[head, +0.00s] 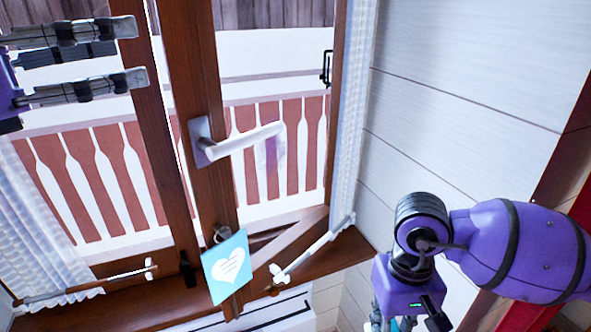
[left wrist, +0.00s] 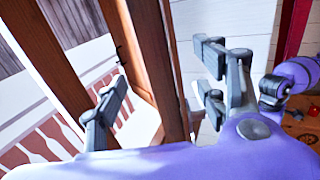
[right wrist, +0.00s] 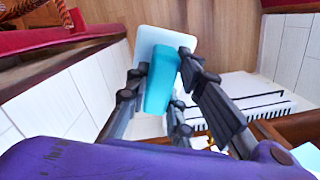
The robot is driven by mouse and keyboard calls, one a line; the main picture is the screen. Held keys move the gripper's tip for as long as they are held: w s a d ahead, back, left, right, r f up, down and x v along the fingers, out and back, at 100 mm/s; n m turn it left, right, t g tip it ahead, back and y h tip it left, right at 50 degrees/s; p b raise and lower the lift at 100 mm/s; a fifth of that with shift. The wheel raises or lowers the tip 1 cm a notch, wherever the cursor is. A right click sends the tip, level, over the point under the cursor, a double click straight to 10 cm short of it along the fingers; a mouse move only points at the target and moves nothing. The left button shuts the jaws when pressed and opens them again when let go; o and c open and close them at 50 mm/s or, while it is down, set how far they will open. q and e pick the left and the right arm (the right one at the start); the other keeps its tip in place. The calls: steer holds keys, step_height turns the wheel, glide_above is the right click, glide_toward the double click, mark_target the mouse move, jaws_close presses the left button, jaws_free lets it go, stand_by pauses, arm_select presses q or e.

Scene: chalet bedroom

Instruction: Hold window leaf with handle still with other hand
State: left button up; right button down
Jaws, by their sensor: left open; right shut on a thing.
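The window leaf (head: 195,75) has a brown wooden frame and a pale lever handle (head: 240,142) that points right. The leaf appears to stand ajar. My left gripper (head: 142,50) is at the upper left in the head view, fingers apart, left of the handle. In the left wrist view a wooden frame post (left wrist: 155,60) shows between the spread fingers (left wrist: 165,78); I cannot tell whether they touch it. My right gripper (right wrist: 163,88) is shut on a cyan item (right wrist: 160,78) with a white flat part, low and right of the window.
A blue card with a white heart (head: 228,267) hangs on the leaf. White rods (head: 312,248) and curtains (head: 40,235) are at the window's sides. The brown sill (head: 345,250) runs below. A white radiator (right wrist: 245,100) stands under it. A pale plank wall (head: 460,90) is at right.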

mark_target(183, 43)
arm_select(q)
steer(key=x, duration=1)
steer(key=c, duration=1)
steer(key=shift+f, duration=0.1)
stand_by(0.6)
